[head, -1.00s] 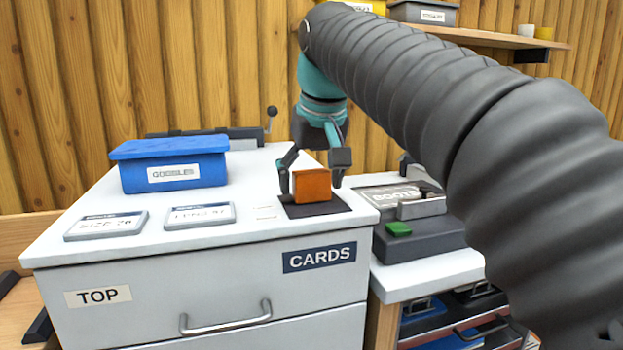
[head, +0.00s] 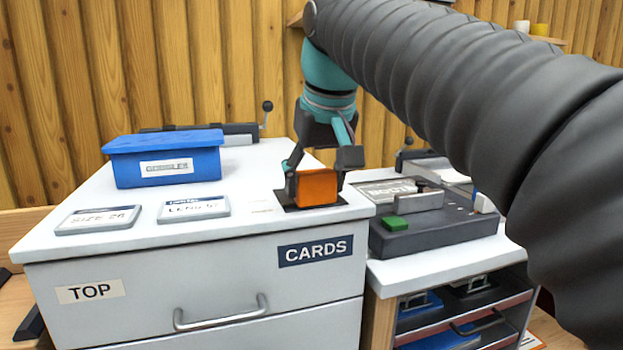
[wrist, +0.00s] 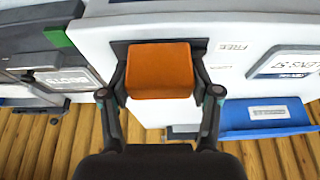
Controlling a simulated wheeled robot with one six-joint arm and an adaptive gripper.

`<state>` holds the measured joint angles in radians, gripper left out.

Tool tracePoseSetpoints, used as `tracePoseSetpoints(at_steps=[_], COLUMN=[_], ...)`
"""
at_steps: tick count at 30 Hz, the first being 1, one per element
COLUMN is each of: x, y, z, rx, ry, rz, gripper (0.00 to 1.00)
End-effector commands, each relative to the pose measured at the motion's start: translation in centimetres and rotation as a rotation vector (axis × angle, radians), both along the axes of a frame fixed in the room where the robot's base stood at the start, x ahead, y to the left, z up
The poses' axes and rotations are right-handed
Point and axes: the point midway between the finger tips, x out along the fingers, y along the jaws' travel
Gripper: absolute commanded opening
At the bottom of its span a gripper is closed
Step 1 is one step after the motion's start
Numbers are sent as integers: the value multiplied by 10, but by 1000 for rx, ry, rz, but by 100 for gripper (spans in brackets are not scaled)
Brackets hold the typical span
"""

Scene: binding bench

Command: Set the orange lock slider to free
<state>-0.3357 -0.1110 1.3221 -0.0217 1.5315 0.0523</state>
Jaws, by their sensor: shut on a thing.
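The orange lock slider (head: 316,187) is a block on a dark base plate (head: 343,204) set in the white cabinet top. It also shows large in the middle of the wrist view (wrist: 160,70). My gripper (head: 317,182) is shut on the slider from above, one finger on each side. In the wrist view, my gripper (wrist: 160,92) has its fingertips at the block's two sides. A FREE label (wrist: 232,46) is printed to the right of the plate there. A fainter label (wrist: 218,67) beside it is too blurred to read.
A blue lidded bin (head: 166,165) and two label plates, one marked SIZE (head: 97,218) and one LENS (head: 194,208), stand left of the slider. A dark machine with a green button (head: 395,223) stands right on a lower bench. The CARDS drawer front (head: 316,251) is below.

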Motion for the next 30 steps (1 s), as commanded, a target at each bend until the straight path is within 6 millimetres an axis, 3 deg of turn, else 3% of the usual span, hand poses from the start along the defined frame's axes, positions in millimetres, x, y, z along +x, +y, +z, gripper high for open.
tracePoseSetpoints(at_steps=[1, 2, 4, 17, 30], x=[-3, -3, -3, -3, -29], y=[-1, -1, -1, -1, -8], z=[-2, -2, -2, 3, 71], rx=[-4, -4, -4, -2, -1], ry=[12, 12, 12, 8, 5], rz=[0, 0, 0, 0, 0], gripper=[0, 67, 85, 88, 88])
